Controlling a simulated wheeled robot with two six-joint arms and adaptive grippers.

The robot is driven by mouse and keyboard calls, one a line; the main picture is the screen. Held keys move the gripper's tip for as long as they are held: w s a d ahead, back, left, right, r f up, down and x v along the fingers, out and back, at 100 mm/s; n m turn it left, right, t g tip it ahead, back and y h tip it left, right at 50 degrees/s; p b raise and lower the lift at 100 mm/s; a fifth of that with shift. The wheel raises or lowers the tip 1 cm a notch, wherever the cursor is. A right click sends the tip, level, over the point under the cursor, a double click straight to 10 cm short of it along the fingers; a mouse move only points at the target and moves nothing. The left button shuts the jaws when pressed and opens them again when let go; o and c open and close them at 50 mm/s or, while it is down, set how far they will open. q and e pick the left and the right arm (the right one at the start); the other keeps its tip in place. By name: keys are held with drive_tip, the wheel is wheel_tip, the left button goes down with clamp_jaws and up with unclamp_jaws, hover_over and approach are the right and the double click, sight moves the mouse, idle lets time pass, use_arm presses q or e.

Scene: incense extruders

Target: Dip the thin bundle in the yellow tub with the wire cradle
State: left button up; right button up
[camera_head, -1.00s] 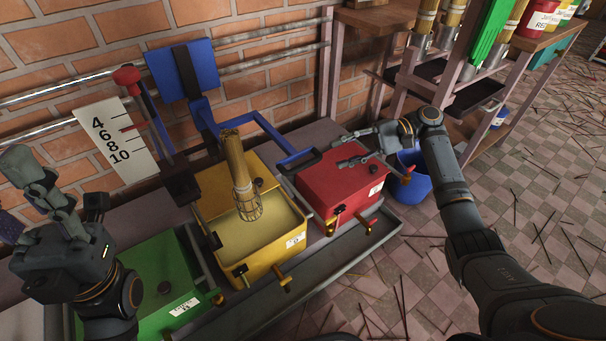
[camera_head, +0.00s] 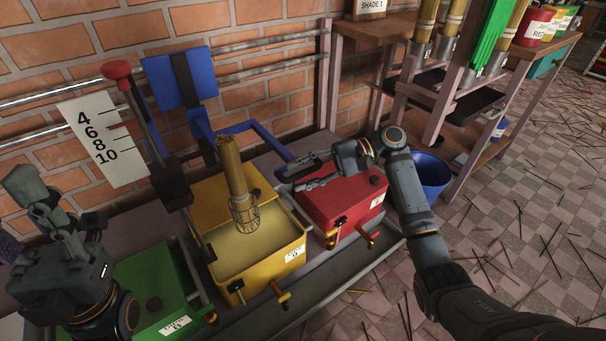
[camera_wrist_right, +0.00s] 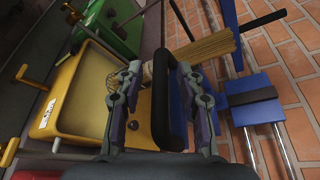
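The thin bundle (camera_head: 231,165) of tan sticks stands slightly tilted in the wire cradle (camera_head: 244,216) at the yellow tub (camera_head: 224,271). I cannot tell whether its lower end touches the tub's contents. The blue lever frame (camera_head: 262,134) ends in a black grip (camera_wrist_right: 171,100). My right gripper (camera_head: 306,174) is at this grip. In the right wrist view its open fingers (camera_wrist_right: 160,92) lie on either side of the grip, with gaps showing. The bundle (camera_wrist_right: 205,47) lies beyond. My left gripper (camera_head: 66,205) is at far left, fingers apart and empty.
A green tub (camera_head: 158,277) stands left of the yellow one and a red tub (camera_head: 340,201) right of it. A numbered scale board (camera_head: 103,138) and red-knobbed lever (camera_head: 117,70) stand behind. A blue bucket (camera_head: 432,176) and wooden shelf (camera_head: 400,22) are at right.

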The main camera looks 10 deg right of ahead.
clamp_jaws()
drive_tip(key=shift+f, duration=0.15)
drive_tip(key=shift+f, duration=0.5)
wheel_tip(320, 180, down, 14)
drive_tip(key=shift+f+b, duration=0.25)
drive_tip(key=shift+b, duration=0.1)
drive_tip(key=shift+s, duration=0.1)
idle(0.3)
